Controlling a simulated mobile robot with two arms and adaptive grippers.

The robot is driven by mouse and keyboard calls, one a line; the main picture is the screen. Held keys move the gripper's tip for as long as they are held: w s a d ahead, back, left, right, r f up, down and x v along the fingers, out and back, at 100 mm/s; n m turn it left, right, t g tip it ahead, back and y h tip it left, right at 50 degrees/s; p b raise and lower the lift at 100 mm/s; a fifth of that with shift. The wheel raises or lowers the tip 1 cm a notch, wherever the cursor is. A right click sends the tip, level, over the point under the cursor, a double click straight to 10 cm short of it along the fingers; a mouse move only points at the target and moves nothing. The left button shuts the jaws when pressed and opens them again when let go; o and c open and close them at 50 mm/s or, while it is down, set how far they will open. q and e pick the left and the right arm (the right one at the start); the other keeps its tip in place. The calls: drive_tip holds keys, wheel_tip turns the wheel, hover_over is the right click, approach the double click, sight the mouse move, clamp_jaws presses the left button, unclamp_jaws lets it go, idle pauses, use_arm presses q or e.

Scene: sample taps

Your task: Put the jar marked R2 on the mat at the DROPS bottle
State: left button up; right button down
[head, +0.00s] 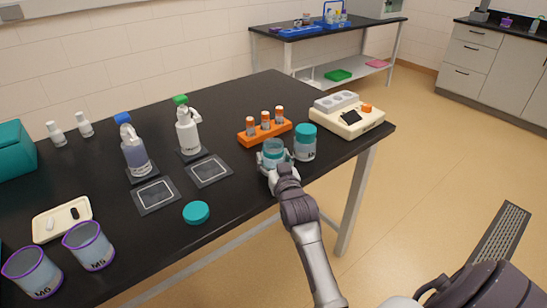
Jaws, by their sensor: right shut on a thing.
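My right gripper (274,163) is shut on a clear, lidless jar (273,148) near the table's front edge. Its marking is hidden, so I cannot tell whether it is R2. A second jar (305,146) with a teal lid stands close to its right; its mark is too small to read. Two tap bottles stand further back: one with a blue cap (135,152) and one with a green cap (187,132). Their labels are unreadable, so I cannot tell which is DROPS. A dark mat lies before each: the left mat (138,207) and right mat (191,178), both empty. My left gripper is not in view.
A teal lid (196,212) lies between mats and front edge. An orange rack (265,132) with small vials and a beige device (347,119) stand behind the jars.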

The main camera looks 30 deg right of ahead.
drive_tip(key=shift+f, duration=0.15)
drive_tip(key=shift+c, duration=0.9)
unclamp_jaws()
